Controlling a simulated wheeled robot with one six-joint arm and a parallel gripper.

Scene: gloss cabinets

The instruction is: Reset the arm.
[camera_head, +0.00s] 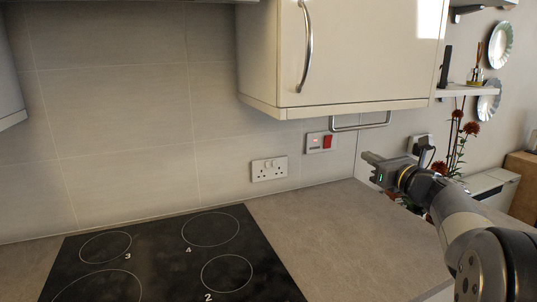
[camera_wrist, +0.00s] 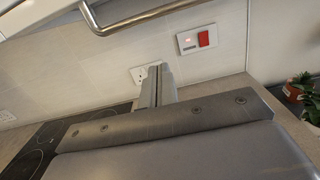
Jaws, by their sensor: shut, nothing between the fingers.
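My gripper (camera_head: 370,158) is at the right in the head view, at the end of my arm, which reaches in from the lower right. It is above the right end of the worktop and below the wall cabinet, apart from both. In the wrist view the two fingers of my gripper (camera_wrist: 157,75) lie together, with nothing between them. They point toward the tiled wall and partly cover a white socket there.
A cream wall cabinet (camera_head: 350,60) with a metal handle hangs above, with a rail (camera_head: 360,126) under it. A black hob (camera_head: 170,258) lies left on the bare grey worktop (camera_head: 335,235). Red flowers (camera_head: 458,130) and a shelf (camera_head: 465,91) stand behind my gripper, right.

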